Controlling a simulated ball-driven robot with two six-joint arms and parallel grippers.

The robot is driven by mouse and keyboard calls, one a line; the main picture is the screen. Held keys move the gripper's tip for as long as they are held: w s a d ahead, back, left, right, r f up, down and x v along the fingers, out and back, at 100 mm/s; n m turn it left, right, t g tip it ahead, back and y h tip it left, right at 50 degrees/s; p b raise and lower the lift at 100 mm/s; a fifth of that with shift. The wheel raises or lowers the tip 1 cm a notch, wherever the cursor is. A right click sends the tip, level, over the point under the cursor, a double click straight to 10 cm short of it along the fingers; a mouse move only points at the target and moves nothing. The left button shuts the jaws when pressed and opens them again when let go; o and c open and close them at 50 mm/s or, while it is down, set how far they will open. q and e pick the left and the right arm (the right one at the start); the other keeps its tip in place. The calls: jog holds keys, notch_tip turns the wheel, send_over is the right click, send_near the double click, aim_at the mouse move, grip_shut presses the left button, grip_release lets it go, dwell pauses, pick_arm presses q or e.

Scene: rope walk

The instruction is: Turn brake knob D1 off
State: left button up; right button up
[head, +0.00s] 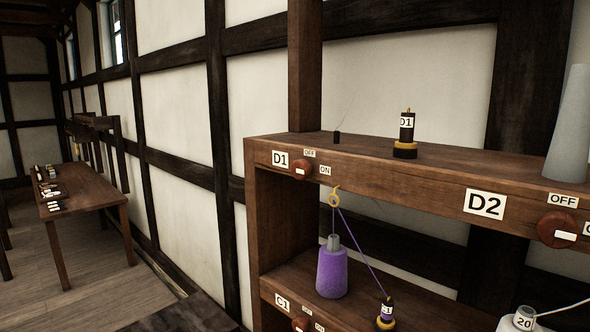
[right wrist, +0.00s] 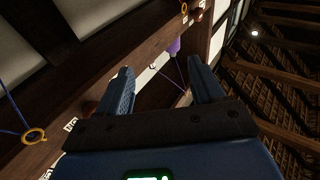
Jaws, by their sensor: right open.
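Brake knob D1 (head: 303,171) is a red-brown round knob on the front edge of the upper shelf. Its white mark lies roughly level, in line with the ON label (head: 324,170) at its right. The OFF label (head: 309,153) is above it, and the D1 plate (head: 281,159) is at its left. Neither gripper shows in the head view. My right gripper (right wrist: 160,82) is open, with nothing seen between its two blue fingers.
The wooden shelf (head: 400,175) carries a D1-labelled bobbin (head: 406,132) and a grey cone (head: 568,130). Knob D2 (head: 557,229) is at the right. A table (head: 90,190) stands far left.

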aim_at(298, 169)
jog(key=w+a+r+n+y, duration=0.4)
jog(key=w+a+r, duration=0.3)
jog(key=w+a, duration=0.2)
jog(key=w+a+r+n+y, duration=0.35)
jog(key=w+a+r, duration=0.25)
jog(key=w+a, duration=0.35)
jog(key=w+a+r+t, duration=0.1)
jog(key=w+a+r, duration=0.2)
jog(key=a+r, duration=0.4)
jog(key=w+a+r, duration=0.4)
jog(key=a+r, duration=0.3)
notch_tip(298, 169, up, 22)
jog(key=a+m+t+h, duration=0.1)
jog(key=a+m+h, duration=0.2)
jog(key=m+h, duration=0.7)
jog(key=s+d+f+m+g+h, duration=0.2)
jog(key=d+f+m+g+h, duration=0.1)
jog(key=d+m+g+h, duration=0.75)
jog(key=w+d+n+p, duration=0.1)
jog(key=w+d, duration=0.1)
jog(key=w+d+n+t+h+p, duration=0.1)
jog(key=w+d, duration=0.1)
jog(key=w+d+h+p, duration=0.1)
jog(key=w+d+p, duration=0.1)
jog(key=shift+w+d+r+n+t, duration=0.15)
jog(key=shift+r+n+t, duration=0.1)
jog(key=shift+n, duration=0.15)
jog(key=shift+w+d, duration=0.4)
